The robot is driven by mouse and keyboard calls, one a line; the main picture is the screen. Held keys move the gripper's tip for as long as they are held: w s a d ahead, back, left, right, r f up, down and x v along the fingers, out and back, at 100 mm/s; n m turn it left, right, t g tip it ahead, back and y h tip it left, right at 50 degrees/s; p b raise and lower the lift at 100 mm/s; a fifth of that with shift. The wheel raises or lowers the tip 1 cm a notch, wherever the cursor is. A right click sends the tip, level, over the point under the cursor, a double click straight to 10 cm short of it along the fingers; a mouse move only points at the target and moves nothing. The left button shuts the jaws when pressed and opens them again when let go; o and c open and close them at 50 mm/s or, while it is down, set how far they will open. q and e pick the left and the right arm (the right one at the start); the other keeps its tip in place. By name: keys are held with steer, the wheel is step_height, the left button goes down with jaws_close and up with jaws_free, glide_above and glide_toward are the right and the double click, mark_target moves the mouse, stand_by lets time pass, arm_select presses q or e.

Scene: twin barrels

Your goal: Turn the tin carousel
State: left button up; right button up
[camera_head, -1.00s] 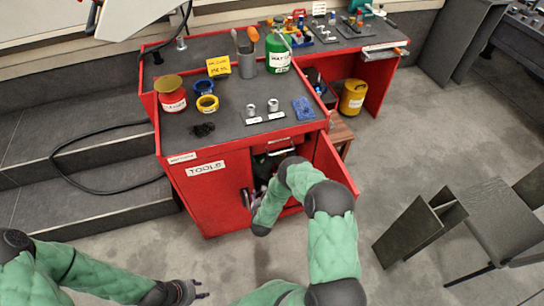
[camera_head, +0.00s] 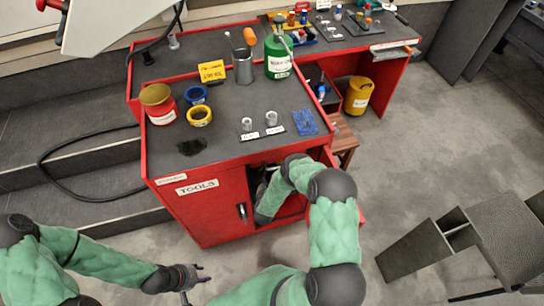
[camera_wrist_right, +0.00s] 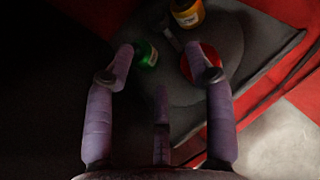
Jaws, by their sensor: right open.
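The tin carousel (camera_wrist_right: 178,92) is a dark round plate inside the red cabinet in the right wrist view. On it are a yellow tin (camera_wrist_right: 187,14) at the far side, a green tin (camera_wrist_right: 146,54) near my left finger and a red tin (camera_wrist_right: 203,60) partly behind my right finger. My right gripper (camera_wrist_right: 164,62) is open, its fingers spread over the plate; I cannot tell whether they touch the tins. In the head view it is hidden inside the cabinet (camera_head: 206,212). My left gripper (camera_head: 196,278) is open and empty over the floor.
The cabinet's opening is narrow around my right arm, with its open door (camera_head: 328,158) at the right. Jars, rings and a green canister (camera_head: 278,58) stand on the worktop (camera_head: 225,125). Floor between is clear.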

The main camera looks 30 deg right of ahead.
steer(key=b+x, duration=0.4)
steer(key=x, duration=0.7)
steer(key=shift+d+r+b, duration=0.1)
steer(key=shift+r+b, duration=0.1)
steer(key=shift+b, duration=0.1)
jaws_close()
